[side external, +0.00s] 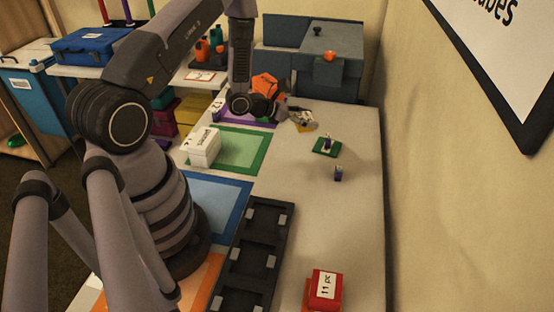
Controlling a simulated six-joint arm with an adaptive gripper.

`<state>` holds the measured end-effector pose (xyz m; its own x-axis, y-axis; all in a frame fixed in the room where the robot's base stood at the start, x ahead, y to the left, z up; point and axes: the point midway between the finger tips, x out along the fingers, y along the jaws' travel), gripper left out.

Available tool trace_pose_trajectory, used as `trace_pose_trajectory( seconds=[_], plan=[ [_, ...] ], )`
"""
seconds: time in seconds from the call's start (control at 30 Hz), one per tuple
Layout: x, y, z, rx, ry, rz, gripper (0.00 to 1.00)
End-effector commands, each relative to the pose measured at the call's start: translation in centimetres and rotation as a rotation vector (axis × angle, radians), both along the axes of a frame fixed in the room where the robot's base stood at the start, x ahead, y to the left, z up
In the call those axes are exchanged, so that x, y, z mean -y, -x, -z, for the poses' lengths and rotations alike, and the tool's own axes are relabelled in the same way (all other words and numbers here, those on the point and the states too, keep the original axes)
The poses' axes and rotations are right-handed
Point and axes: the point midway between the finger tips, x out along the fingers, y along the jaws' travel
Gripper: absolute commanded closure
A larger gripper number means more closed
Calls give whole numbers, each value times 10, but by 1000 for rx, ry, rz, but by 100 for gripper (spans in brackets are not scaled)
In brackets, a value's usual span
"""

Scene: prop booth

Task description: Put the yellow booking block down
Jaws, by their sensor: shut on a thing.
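My gripper (303,117) is at the far part of the pale table, small in the side external view. It is shut on the yellow booking block (304,128). Only a small yellow patch of the block shows below the fingers, which hide the rest. I cannot tell whether the block touches the table.
A green block with a dark piece (327,147) and a small purple piece (338,174) are to the right of and nearer than my gripper. A black tray (262,225) and red box (324,290) are nearer. The table's right-centre is clear.

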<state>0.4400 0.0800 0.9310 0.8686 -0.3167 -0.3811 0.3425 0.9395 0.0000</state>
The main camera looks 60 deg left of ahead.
Motion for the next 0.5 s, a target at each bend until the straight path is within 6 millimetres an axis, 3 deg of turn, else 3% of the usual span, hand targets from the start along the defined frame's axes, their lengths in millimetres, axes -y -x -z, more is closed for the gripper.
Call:
trace_pose_trajectory(
  seconds=[0.1,0.27,0.5],
  plan=[
    [-28,-32,-15,7,-2,-166,78],
    [-52,-54,-28,4,0,-311,78],
    [-68,-92,-15,2,1,-354,78]
  ],
)
